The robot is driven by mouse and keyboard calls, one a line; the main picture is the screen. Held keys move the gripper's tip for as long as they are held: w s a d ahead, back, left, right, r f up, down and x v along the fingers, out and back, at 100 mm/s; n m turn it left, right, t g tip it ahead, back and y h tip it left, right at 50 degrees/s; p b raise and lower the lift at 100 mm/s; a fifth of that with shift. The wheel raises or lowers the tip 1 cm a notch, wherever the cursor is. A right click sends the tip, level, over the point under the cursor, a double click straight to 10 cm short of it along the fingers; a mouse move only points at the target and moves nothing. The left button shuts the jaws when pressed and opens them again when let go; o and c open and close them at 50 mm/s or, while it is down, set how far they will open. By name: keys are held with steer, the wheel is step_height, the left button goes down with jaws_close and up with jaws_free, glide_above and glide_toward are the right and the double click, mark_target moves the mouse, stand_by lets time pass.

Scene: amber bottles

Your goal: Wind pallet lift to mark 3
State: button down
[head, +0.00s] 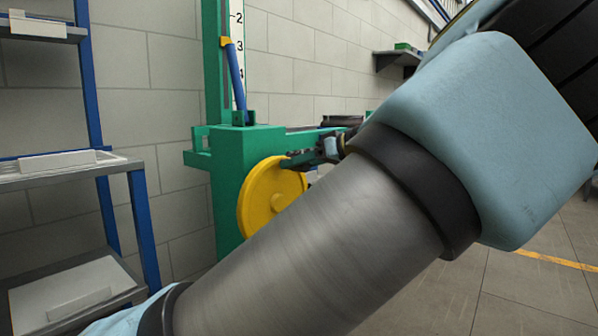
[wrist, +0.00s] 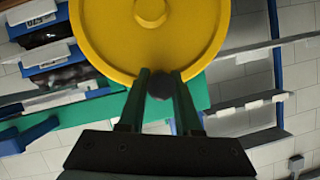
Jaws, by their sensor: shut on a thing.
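The green pallet lift (head: 240,150) stands against the wall in the head view, with a yellow hand wheel (head: 262,200) on its near face. Its upright white scale (head: 237,60) reads 2, 3 and 4 from top to bottom. A yellow pointer (head: 226,41) is beside the scale, close to the 3 and perhaps slightly above it. In the wrist view the wheel (wrist: 190,45) fills the top, and my gripper (wrist: 160,80) is shut on the dark round knob (wrist: 159,86) at its rim. The knob is hidden in the head view.
A blue-framed shelf rack (head: 60,172) with boxes stands at the left. A small wall shelf (head: 397,58) is at the back right. My arm covers much of the head view. Tiled floor (head: 500,300) at the lower right is clear.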

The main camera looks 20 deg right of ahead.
steer(key=shift+s+a, duration=0.3)
steer(key=shift+a, duration=0.2)
steer(key=c, duration=0.6)
jaws_free()
steer(key=v, duration=1)
steer(key=shift+s+d+r+p, duration=0.2)
steer(key=shift+s+d+p, duration=0.05)
steer(key=shift+p, duration=0.2)
